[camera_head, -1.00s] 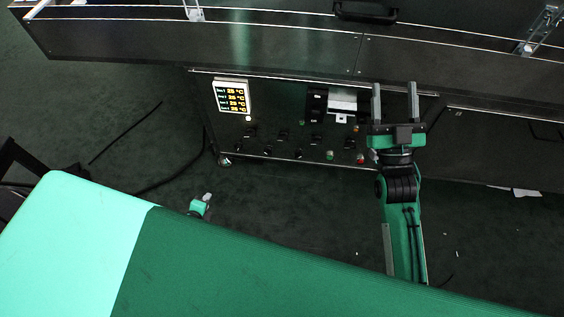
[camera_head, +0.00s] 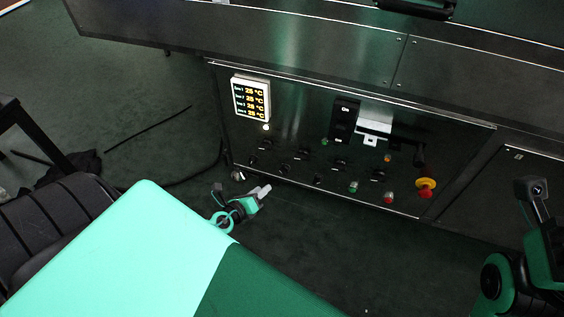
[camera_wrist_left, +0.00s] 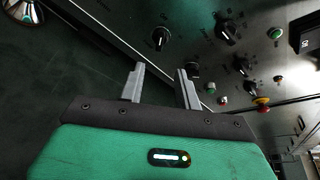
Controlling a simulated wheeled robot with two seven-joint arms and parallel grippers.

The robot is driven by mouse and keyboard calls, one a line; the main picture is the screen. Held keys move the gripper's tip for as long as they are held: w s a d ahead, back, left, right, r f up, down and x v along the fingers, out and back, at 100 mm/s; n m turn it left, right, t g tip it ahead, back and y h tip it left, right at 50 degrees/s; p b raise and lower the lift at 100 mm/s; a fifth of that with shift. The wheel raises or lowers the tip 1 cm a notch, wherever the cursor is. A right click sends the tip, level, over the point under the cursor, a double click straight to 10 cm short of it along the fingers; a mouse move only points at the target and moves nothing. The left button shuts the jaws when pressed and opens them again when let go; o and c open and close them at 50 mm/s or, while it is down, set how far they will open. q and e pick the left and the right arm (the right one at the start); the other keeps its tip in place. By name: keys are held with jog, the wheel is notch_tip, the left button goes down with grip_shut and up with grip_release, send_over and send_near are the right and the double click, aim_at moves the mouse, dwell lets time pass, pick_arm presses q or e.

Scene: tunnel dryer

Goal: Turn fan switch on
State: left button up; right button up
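The dark control panel (camera_head: 300,100) carries several black rotary knobs along its lower part, one of them this knob (camera_head: 305,154). Their labels are too small to read, so I cannot tell which is the fan switch. My left gripper (camera_head: 258,193) is low in front of the panel's lower left part. In the left wrist view, my left gripper (camera_wrist_left: 160,85) is open and empty, with its two grey fingers apart. My right gripper's fingers do not show.
A temperature display (camera_head: 251,98) is lit at the panel's upper left. A black box marked On and Off (camera_head: 343,122) is right of centre. A red and yellow button (camera_head: 426,186) is lower right. A black chair (camera_head: 50,225) stands at left.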

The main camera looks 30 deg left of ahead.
aim_at(282, 173)
pick_arm(q)
jog(key=b+x, duration=0.2)
jog(key=x, duration=0.9)
jog(key=shift+w+a+f, duration=0.1)
jog(key=shift+w+f, duration=0.05)
jog(key=shift+w, duration=0.25)
jog(key=shift+c, duration=0.2)
jog(key=c, duration=0.7)
